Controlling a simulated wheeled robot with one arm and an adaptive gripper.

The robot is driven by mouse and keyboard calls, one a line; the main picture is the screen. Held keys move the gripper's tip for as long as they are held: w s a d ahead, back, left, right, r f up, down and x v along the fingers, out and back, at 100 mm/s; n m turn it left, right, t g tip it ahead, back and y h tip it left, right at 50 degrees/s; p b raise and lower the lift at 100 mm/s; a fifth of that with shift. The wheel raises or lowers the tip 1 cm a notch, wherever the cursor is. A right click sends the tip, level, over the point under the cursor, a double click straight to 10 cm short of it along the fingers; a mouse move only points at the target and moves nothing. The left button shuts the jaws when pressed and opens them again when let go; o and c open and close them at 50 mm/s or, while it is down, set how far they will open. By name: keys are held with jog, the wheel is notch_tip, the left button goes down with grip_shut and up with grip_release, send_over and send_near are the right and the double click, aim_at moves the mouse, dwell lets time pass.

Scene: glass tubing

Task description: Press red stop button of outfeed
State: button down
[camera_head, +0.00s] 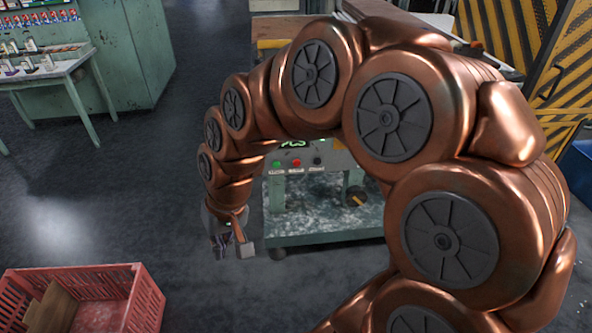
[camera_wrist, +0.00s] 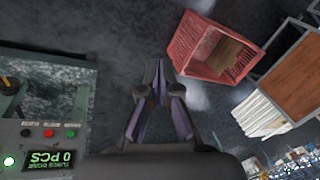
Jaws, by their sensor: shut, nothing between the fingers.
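The outfeed control panel (camera_head: 312,158) is on the green machine in the middle of the head view, partly behind my copper arm. On it sit a green button, a red button (camera_head: 296,162) and a black button in a row, under a green display. In the wrist view the red button (camera_wrist: 48,132) is at the left, between the black and green ones, above the display reading "0 PCS" (camera_wrist: 52,160). My gripper (camera_head: 234,250) hangs in front and left of the panel, pointing down. Its fingers (camera_wrist: 156,75) are shut and empty, apart from the buttons.
A red crate (camera_head: 135,300) with cardboard stands on the floor at the lower left. A green table (camera_head: 50,70) with small items is at the upper left. A yellow-black striped barrier (camera_head: 560,80) is at the right. Floor between crate and machine is clear.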

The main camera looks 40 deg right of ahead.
aim_at(297, 162)
jog(key=w+d+f+m+t+b, duration=0.3)
jog(key=w+d+f+m, duration=0.15)
jog(key=w+d, duration=0.4)
jog(key=w+d+f+m+t+b, duration=0.3)
jog(key=w+d+f, duration=0.35)
jog(key=w, duration=0.35)
jog(key=d+f+m+t+h+b, duration=0.1)
jog(key=d+f+m, duration=0.3)
jog(key=d, duration=0.9)
jog(key=d+f+m+t+h+b, duration=0.1)
jog(key=d+f+m+h+b, duration=0.2)
jog(key=d+f, duration=0.4)
jog(key=d+m, duration=0.1)
jog(key=d, duration=0.4)
jog(key=shift+s+d+f+h, duration=0.2)
jog(key=shift+d+f+h, duration=0.1)
jog(key=shift+d+h, duration=0.1)
jog(key=shift+m, duration=0.25)
jog(key=shift+w+d+b, duration=0.7)
jog(key=shift+w+d, duration=0.15)
jog(key=shift+w, duration=0.3)
jog(key=shift+w+d+b, duration=0.65)
jog(key=shift+w+d, duration=0.25)
jog(key=shift+w, duration=0.3)
jog(key=shift+w+d+b, duration=0.7)
jog(key=shift+w+d, duration=0.15)
jog(key=shift+w, duration=0.3)
